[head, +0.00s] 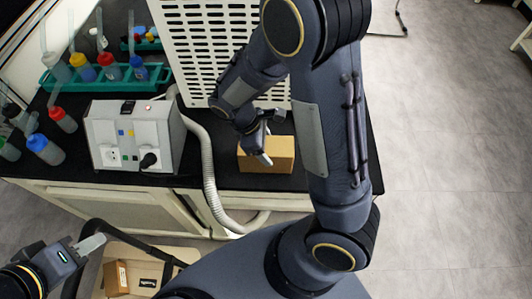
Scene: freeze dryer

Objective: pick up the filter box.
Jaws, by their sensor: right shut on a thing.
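A brown cardboard box, which I take as the filter box (283,153), sits at the front of the black bench top, before the white perforated panel. My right gripper (266,140) reaches down to its upper left part and is shut on it. My arm crosses in front of the panel just right of the box. I cannot tell whether the box is lifted off the bench. My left gripper (92,245) is low at the left, away from the bench top, with nothing seen in it; its finger gap does not show clearly.
A white power unit (130,135) with sockets stands left of the box, and a grey corrugated hose (207,170) runs between them. A green rack (105,76) of bottles is behind. A smaller brown box (116,278) lies lower left. Floor is clear at right.

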